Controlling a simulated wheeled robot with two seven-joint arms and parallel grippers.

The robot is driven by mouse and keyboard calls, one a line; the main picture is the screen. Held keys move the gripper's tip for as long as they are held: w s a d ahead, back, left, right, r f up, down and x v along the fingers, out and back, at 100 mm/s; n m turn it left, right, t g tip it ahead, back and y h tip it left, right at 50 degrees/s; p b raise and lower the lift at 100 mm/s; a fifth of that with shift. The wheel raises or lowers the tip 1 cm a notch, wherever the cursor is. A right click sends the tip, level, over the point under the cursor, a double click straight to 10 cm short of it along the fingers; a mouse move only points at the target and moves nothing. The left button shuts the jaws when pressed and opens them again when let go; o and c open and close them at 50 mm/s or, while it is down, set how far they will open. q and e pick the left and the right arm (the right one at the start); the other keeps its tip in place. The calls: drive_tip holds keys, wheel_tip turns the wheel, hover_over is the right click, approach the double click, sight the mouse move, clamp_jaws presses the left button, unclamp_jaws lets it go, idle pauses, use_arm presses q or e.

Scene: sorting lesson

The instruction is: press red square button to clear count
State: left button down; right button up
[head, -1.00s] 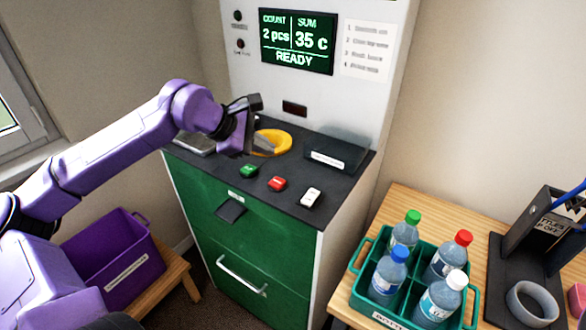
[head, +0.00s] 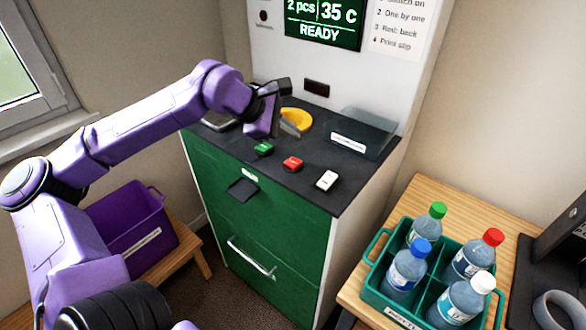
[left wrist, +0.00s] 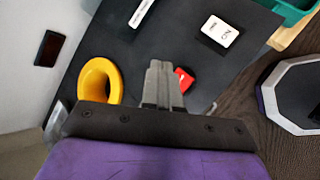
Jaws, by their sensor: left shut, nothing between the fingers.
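The red square button (head: 292,163) sits on the black top of the green machine, between a green button (head: 263,148) and a white button (head: 327,180). In the left wrist view the red button (left wrist: 185,80) shows just right of my fingers, partly hidden by them. My left gripper (head: 292,128) is shut and empty, above the machine top, behind the green button and near the yellow ring (head: 297,115). In the left wrist view its closed fingertips (left wrist: 160,68) point toward the machine top. The screen (head: 323,22) reads 2 pcs, 35 c, READY.
A dark tray (head: 362,133) with a white label stands at the machine's back right. A green crate (head: 372,275) with capped bottles is on the wooden table (head: 425,195) at right. A purple bin (head: 130,225) stands low at left.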

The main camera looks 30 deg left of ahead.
use_arm(q)
drive_tip(key=b, duration=0.3)
hover_over(290, 163)
wheel_tip(290, 163, down, 4)
drive_tip(key=shift+f, duration=0.55)
use_arm(e)
wheel_tip(290, 163, down, 4)
drive_tip(key=shift+r, duration=0.1)
use_arm(q)
drive_tip(key=shift+f, duration=0.1)
idle(0.9)
drive_tip(key=shift+f, duration=0.3)
use_arm(e)
drive_tip(key=shift+f, duration=0.25)
use_arm(q)
drive_tip(key=shift+f+b, duration=0.45)
drive_tip(key=shift+f, duration=0.1)
use_arm(e)
drive_tip(key=shift+f, duration=0.3)
use_arm(q)
drive_tip(key=shift+r, duration=0.15)
use_arm(e)
drive_tip(key=shift+r, duration=0.1)
use_arm(q)
drive_tip(key=shift+r+p, duration=0.8)
drive_tip(key=shift+p, duration=0.1)
use_arm(e)
drive_tip(key=shift+r, duration=0.8)
